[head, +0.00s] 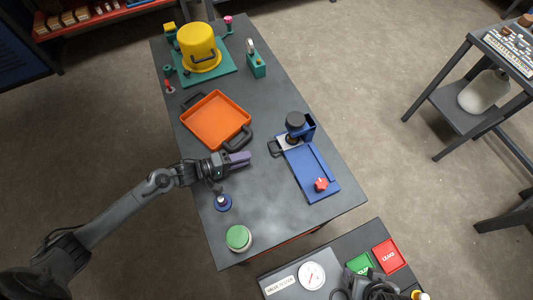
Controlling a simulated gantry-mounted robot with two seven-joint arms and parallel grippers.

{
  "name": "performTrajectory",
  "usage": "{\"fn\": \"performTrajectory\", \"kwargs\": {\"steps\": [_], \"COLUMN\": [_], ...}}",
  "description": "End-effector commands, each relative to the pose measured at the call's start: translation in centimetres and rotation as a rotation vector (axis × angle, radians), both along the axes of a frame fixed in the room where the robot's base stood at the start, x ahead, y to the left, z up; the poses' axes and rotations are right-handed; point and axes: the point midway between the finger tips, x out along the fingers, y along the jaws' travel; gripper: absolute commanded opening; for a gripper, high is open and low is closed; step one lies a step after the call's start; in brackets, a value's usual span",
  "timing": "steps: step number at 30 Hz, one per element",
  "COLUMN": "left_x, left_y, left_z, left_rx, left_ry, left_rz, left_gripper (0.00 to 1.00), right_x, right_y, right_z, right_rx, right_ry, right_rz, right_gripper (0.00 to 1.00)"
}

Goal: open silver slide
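The silver slide (288,142) is a small bright plate at the upper end of a blue fixture (310,172) on the dark table. A black loop handle (274,148) sticks out on its left side. A dark round knob (295,121) stands behind the plate. My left gripper (246,158) has purple fingers and points right, left of the handle and apart from it. Its fingers lie close together, and I cannot tell whether there is a gap between them. A dark, cabled shape (368,287) at the bottom edge may be my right gripper; its fingers cannot be made out.
An orange tray (216,119) with black handles lies just above my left gripper. A blue-based post (223,202) and a green button (238,238) are below it. A red star knob (321,184) sits on the fixture. A yellow pot (198,47) stands at the back.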

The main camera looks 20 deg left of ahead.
Motion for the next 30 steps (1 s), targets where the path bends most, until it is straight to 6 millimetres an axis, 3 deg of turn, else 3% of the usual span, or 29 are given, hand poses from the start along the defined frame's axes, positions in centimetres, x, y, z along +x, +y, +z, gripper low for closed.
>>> {"fn": "performTrajectory", "kwargs": {"steps": [1, 8, 24, 30], "left_x": [0.5, 1.9, 7.5, 8.6], "left_y": [0.2, -0.2, -5.5, -6.6], "left_z": [-0.6, -0.4, -2.2, -2.5], "left_rx": [0.007, 0.009, 0.009, 0.009], "left_ry": [-0.011, -0.031, -0.030, -0.029], "left_rz": [-0.002, 0.000, 0.000, 0.000], "left_gripper": [0.28, 0.28, 0.28, 0.28], "right_x": [0.0, -0.1, -0.1, -0.1], "right_y": [0.0, -0.1, 0.0, 0.0], "right_z": [-1.1, -1.7, -3.2, -3.5], "right_rx": [0.000, -0.001, 0.002, 0.002], "right_ry": [0.000, 0.000, -0.001, -0.001], "right_rz": [0.000, -0.001, -0.002, -0.003], "right_gripper": [0.77, 0.77, 0.77, 0.77]}}
